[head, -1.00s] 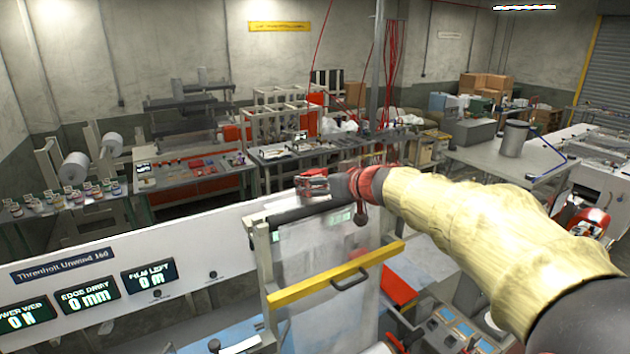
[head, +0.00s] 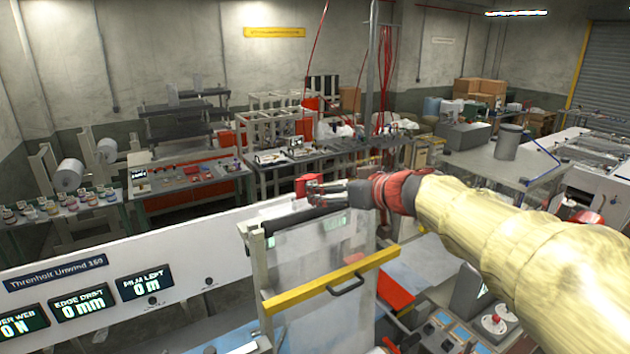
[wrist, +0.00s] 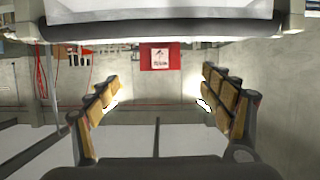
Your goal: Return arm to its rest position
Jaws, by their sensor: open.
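My arm, in a cream fabric sleeve, reaches in from the right in the head view. My gripper (head: 318,187) is at its end, above the top of the clear panel of the unwind machine, and looks small there. In the wrist view my gripper (wrist: 158,105) has its two padded fingers spread wide apart. Nothing is between the fingers; a grey wall and floor show through the gap. In the head view a red shape shows beside the fingertips, and I cannot tell what it belongs to.
The white unwind machine (head: 212,250) with digital readouts stands in front, with a yellow-barred clear guard (head: 330,280). Workbenches (head: 190,176) with equipment line the back. A grey table (head: 470,163) with a bin stands at the right. A red sign (wrist: 160,57) shows in the wrist view.

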